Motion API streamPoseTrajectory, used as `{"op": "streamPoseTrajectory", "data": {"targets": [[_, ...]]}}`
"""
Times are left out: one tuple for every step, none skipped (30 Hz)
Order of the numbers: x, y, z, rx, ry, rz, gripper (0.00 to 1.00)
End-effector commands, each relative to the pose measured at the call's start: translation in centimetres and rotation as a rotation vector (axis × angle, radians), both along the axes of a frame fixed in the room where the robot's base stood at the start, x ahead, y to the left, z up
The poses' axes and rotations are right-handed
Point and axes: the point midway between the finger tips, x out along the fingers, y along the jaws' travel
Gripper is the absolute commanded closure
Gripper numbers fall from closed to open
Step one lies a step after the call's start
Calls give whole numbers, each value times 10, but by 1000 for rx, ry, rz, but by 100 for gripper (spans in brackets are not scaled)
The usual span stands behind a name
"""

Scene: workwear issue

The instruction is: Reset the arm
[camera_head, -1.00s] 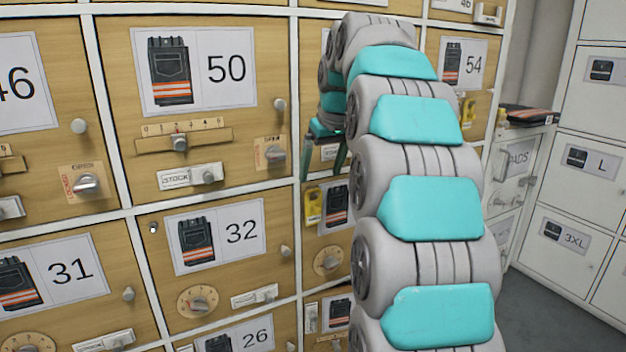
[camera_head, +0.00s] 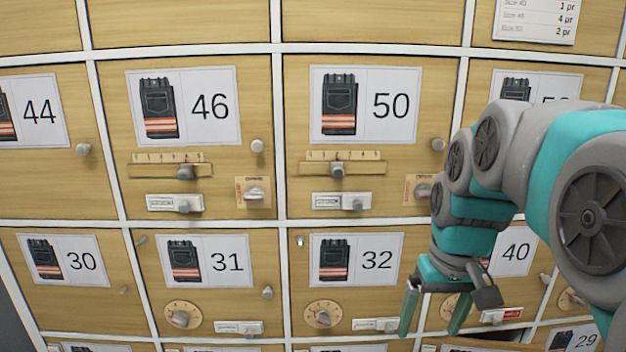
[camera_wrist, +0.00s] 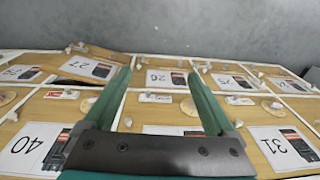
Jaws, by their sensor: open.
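My gripper (camera_head: 433,308) is at the right in the head view, pointing down, with its two green fingers apart and nothing between them. It is in front of the lower lockers, between the doors marked 32 (camera_head: 408,272) and 40 (camera_head: 492,268). My arm is bent and comes in from the right edge. In the wrist view my gripper (camera_wrist: 160,95) shows both fingers spread, with locker doors beyond them and the grey floor at the top.
Wooden locker doors with white frames fill the head view, with knobs, sliders and dials sticking out. Door 27 (camera_wrist: 88,67) appears ajar in the wrist view. The space before the left doors is clear.

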Motion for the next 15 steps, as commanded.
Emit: {"op": "streamPoseTrajectory", "data": {"targets": [[-21,7,-5,-3,25,2,9],[-33,11,-11,-4,41,3,9],[-49,16,-19,-7,63,1,9],[-61,18,-24,-10,75,-1,9],[-74,21,-31,-12,91,-1,9],[-89,24,-38,-16,108,-3,9],[-101,26,-44,-19,123,-4,9],[-113,28,-49,-23,134,-5,9],[-128,30,-57,-28,153,-7,9],[-140,31,-63,-31,168,-9,9],[-149,32,-67,-34,178,-9,9],[-162,33,-73,-38,191,-11,9],[-170,34,-77,-41,200,-13,9],[-177,34,-80,-43,206,-14,9],[-184,34,-85,-47,214,-15,9]]}}
